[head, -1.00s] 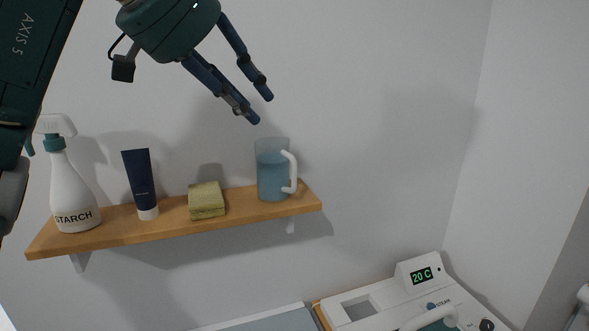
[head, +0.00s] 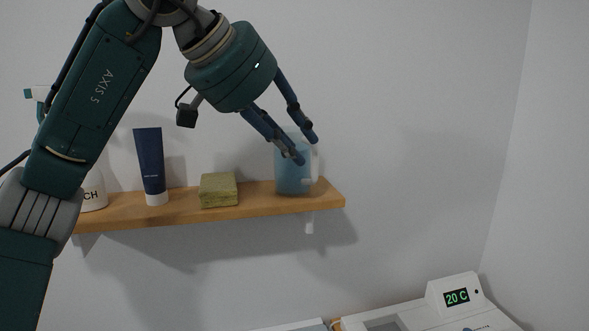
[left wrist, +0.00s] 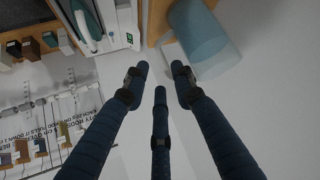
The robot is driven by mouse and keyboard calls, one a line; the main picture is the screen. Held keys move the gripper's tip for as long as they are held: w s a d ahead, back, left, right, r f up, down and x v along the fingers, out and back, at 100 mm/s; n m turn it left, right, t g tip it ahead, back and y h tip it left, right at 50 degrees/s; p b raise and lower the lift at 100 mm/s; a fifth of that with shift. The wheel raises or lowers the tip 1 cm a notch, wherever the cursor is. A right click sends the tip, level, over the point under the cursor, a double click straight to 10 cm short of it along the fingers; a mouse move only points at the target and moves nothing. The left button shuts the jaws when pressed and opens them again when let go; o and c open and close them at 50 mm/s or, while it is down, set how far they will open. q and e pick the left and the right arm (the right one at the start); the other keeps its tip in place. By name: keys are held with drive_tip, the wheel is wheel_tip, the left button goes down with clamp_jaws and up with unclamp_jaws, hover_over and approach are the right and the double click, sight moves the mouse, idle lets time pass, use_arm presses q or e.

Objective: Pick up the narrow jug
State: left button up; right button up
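The narrow jug (head: 292,182) is translucent blue with a whitish handle on its right side. It stands upright near the right end of the wooden shelf (head: 255,205). My left gripper (head: 305,149) is open with its fingers spread, pointing down and right. In the head view its fingertips overlap the jug's top and hide part of its rim and handle. In the left wrist view the jug (left wrist: 208,38) lies beyond the fingertips at the upper right, not between the fingers. I cannot tell whether the fingers touch it. My right gripper is not in view.
A yellow-green sponge (head: 219,190), a dark blue tube (head: 150,165) and a white starch bottle (head: 94,193) stand left of the jug on the shelf. My left arm partly hides the bottle. The wall right of the shelf is bare.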

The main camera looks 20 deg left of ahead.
sight(315, 160)
use_arm(q)
drive_tip(key=x, duration=0.3)
drive_tip(key=shift+r, duration=0.1)
drive_tip(key=shift+w+d+p, duration=0.1)
drive_tip(key=shift+w+p, duration=0.2)
drive_tip(key=shift+p, duration=0.15)
drive_tip(key=p+x, duration=0.1)
drive_tip(key=x, duration=0.2)
drive_tip(key=shift+w+d+f, duration=0.1)
drive_tip(key=shift+w+f, duration=0.05)
drive_tip(key=shift+f, duration=0.15)
drive_tip(key=shift+w+d+f, duration=0.15)
drive_tip(key=shift+w+f, duration=0.15)
drive_tip(key=shift+f, duration=0.05)
drive_tip(key=shift+s+r, duration=0.1)
clamp_jaws()
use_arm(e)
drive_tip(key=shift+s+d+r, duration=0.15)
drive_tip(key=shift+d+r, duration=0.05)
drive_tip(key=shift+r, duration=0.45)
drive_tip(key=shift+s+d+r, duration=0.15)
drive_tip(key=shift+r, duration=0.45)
